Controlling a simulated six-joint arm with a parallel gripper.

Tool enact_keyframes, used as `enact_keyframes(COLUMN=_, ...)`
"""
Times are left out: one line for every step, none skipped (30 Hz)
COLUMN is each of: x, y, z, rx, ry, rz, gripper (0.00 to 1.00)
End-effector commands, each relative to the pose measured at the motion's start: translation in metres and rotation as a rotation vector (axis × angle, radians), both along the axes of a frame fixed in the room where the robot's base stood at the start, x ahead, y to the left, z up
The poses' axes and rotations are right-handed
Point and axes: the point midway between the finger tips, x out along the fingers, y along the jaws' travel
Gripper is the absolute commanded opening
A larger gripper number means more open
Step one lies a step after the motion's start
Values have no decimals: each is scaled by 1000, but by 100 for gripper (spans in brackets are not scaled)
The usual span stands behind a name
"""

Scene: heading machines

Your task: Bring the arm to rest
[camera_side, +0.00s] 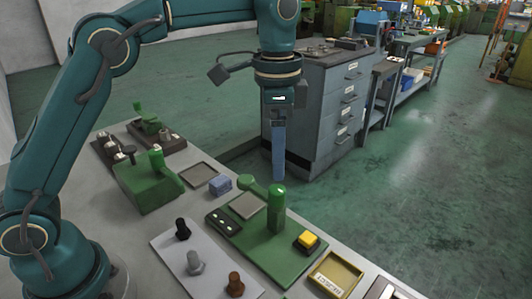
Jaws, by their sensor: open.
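My gripper (279,176) points straight down above the back of the grey bench (136,219). It is seen edge-on as a blue-grey finger, open, with nothing seen held in it. The teal arm reaches to it from the left. Below and in front of it stands a green upright post (277,208) on a green base plate (268,250). The gripper's tip is near the post's top in the picture; the gap in depth cannot be told.
A light plate (208,283) holds black, grey and brown bolts. A yellow button (307,240), a yellow tray (337,273), a blue block (220,185) and a green fixture (147,184) also stand on the bench. A grey drawer cabinet (320,110) stands behind. Floor at right is clear.

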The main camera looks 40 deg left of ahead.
Motion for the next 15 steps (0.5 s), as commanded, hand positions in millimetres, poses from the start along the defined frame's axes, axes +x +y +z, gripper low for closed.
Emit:
enact_keyframes(x=-1, y=3, z=12, rx=-5, ry=-32, rz=8, gripper=69)
enact_keyframes(x=-3, y=5, z=19, rx=-8, ry=-46, rz=13, gripper=69)
enact_keyframes(x=-8, y=8, z=28, rx=-11, ry=-62, rz=20, gripper=69)
enact_keyframes(x=-12, y=11, z=35, rx=-13, ry=-75, rz=26, gripper=69)
enact_keyframes(x=-17, y=14, z=42, rx=-15, ry=-90, rz=34, gripper=69)
enact_keyframes(x=-24, y=18, z=50, rx=-19, ry=-109, rz=50, gripper=69)
enact_keyframes(x=-29, y=21, z=55, rx=-22, ry=-126, rz=63, gripper=69)
enact_keyframes(x=-35, y=23, z=59, rx=-25, ry=-139, rz=79, gripper=69)
enact_keyframes(x=-43, y=27, z=65, rx=-29, ry=-160, rz=101, gripper=69)
enact_keyframes(x=-49, y=29, z=68, rx=-31, ry=-172, rz=119, gripper=69)
enact_keyframes(x=-55, y=32, z=71, rx=-35, ry=-189, rz=138, gripper=69)
enact_keyframes(x=-63, y=35, z=73, rx=-40, ry=-207, rz=163, gripper=69)
enact_keyframes(x=-69, y=37, z=75, rx=-45, ry=-223, rz=184, gripper=69)
enact_keyframes(x=-75, y=39, z=76, rx=-48, ry=-236, rz=204, gripper=69)
enact_keyframes(x=-84, y=42, z=76, rx=-54, ry=-254, rz=234, gripper=69)
